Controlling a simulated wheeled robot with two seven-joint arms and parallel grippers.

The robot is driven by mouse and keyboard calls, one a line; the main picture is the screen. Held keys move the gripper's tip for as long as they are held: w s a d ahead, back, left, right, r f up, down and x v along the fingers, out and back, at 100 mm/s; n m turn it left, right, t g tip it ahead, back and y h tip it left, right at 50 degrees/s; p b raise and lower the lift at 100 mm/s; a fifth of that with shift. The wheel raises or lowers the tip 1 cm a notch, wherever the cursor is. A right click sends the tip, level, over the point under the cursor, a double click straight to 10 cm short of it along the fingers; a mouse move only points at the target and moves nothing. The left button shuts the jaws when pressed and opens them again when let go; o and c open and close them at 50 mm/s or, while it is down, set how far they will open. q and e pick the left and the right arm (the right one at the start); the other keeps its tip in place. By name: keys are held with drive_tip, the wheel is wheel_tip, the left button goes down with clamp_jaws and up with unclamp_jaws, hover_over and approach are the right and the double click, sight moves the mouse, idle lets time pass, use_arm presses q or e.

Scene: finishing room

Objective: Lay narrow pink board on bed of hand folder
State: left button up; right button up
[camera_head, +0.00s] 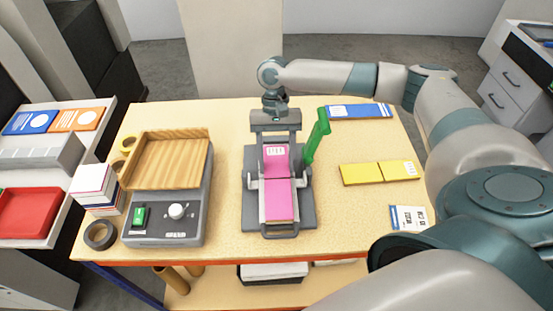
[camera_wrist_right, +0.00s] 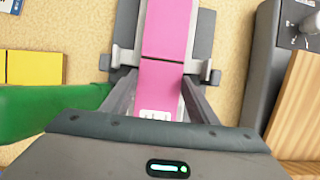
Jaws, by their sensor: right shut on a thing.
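The narrow pink board (camera_head: 278,190) lies lengthwise along the bed of the grey hand folder (camera_head: 250,216), with a white label at its far end. A crease line crosses its middle. In the right wrist view the pink board (camera_wrist_right: 170,35) runs between the folder's side brackets. My right gripper (camera_head: 276,143) is at the far, labelled end and shut on the board. Whether the board rests fully on the bed is hard to tell. The folder's green lever (camera_head: 317,137) stands raised at its right. My left gripper is not in view.
A scale with a wooden tray (camera_head: 172,160) stands left of the folder. Yellow boards (camera_head: 380,173), a blue board (camera_head: 358,111) and a white-blue card (camera_head: 409,217) lie to the right. Tape rolls (camera_head: 101,235) and stacked boxes (camera_head: 92,185) sit at the left edge.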

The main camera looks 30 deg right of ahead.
idle(0.3)
drive_tip(key=o, duration=1.1)
drive_tip(key=shift+o, duration=0.2)
drive_tip(key=shift+w+d+r+b, duration=0.15)
drive_tip(key=shift+w+r+b, duration=0.15)
drive_tip(key=shift+r, duration=0.25)
drive_tip(key=b+v, duration=0.4)
drive_tip(key=v, duration=1.2)
drive_tip(key=shift+s, duration=0.15)
drive_tip(key=shift+r, duration=0.2)
